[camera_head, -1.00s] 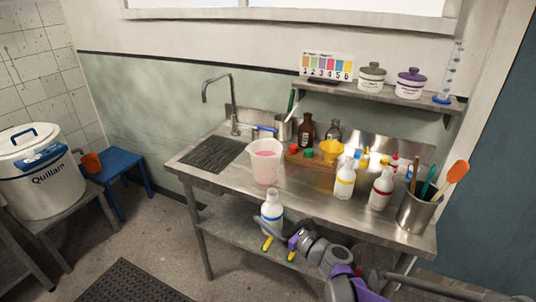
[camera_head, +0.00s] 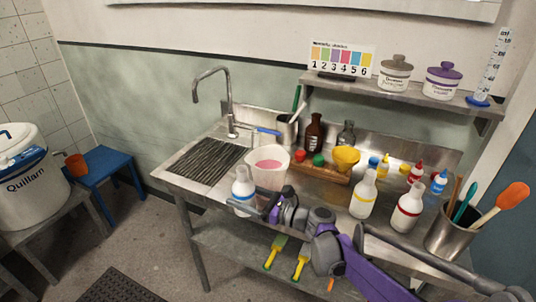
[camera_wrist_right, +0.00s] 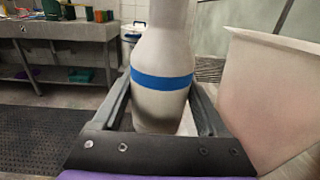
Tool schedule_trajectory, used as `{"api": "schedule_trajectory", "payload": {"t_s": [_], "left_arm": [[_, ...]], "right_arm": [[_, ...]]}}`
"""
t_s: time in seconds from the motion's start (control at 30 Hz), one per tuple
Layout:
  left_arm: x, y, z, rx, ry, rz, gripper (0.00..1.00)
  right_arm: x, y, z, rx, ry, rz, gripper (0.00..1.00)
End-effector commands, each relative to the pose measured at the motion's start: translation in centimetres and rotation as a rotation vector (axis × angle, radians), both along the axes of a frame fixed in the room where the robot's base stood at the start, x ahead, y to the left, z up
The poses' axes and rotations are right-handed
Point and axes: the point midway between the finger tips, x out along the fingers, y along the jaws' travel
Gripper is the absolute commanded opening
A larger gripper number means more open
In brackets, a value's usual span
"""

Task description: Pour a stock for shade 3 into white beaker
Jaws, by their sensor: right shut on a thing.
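My right gripper (camera_head: 246,208) is shut on a white bottle with a blue band (camera_head: 242,184) and holds it upright at the bench's front edge. The bottle also shows between the fingers in the right wrist view (camera_wrist_right: 162,80). The white beaker (camera_head: 271,176), with pink contents, stands just right of and behind the bottle; in the wrist view the beaker (camera_wrist_right: 272,95) is at the right, apart from the bottle. The numbered shade card (camera_head: 342,60) stands on the shelf. A yellow-banded bottle (camera_head: 363,194) and red-banded bottle (camera_head: 407,207) stand to the right. My left gripper is out of view.
Behind the beaker are a wooden rack (camera_head: 322,174) and a yellow funnel (camera_head: 346,158). The sink (camera_head: 205,160) and tap (camera_head: 230,105) are left. A metal pot with utensils (camera_head: 446,236) stands at the right. Lidded jars (camera_head: 395,74) are on the shelf.

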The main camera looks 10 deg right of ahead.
Motion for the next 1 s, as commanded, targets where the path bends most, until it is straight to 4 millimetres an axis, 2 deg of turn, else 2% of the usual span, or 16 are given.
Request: {"api": "schedule_trajectory", "payload": {"t_s": [0.37,1.0], "left_arm": [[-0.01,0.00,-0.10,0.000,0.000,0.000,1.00],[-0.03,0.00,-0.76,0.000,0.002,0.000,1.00]], "right_arm": [[-0.07,-0.11,0.13,0.031,0.032,-0.002,0.01],[-0.55,-0.96,0.74,0.242,0.256,-0.006,0.01]]}}
